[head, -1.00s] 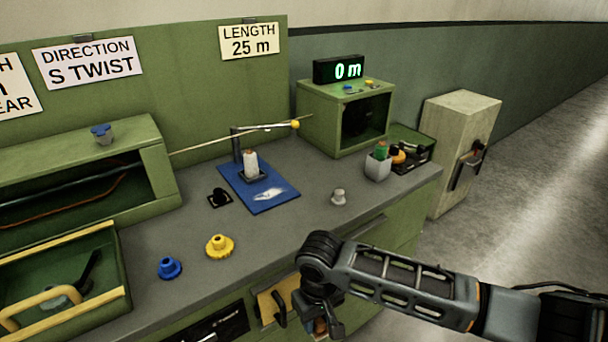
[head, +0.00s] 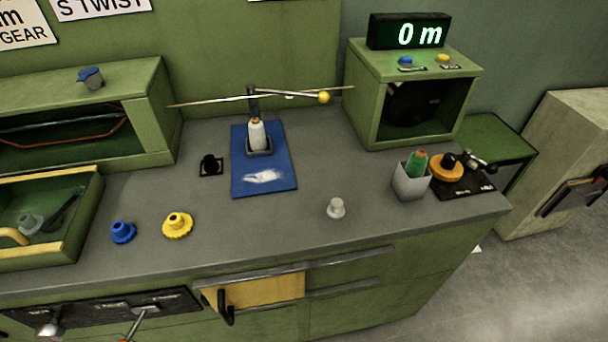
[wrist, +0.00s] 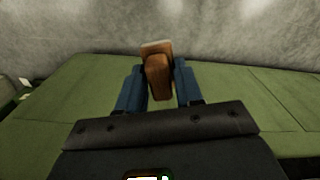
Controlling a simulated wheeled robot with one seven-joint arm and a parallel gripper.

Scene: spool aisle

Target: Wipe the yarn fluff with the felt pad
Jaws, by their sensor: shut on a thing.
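The white yarn fluff (head: 263,176) lies as a pale smear on the front part of the blue mat (head: 242,185) on the grey bench. My gripper (wrist: 158,72) shows only in the wrist view, where its two blue fingers are shut on a brown block with a paler far edge. I take this block to be the felt pad (wrist: 158,84); its wiping face cannot be made out. A green surface lies behind it in the wrist view. My gripper is not in the head view, so its distance from the fluff cannot be told.
A white spool (head: 257,135) stands on the mat behind the fluff, under a thin rod (head: 290,95) with a yellow ball.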

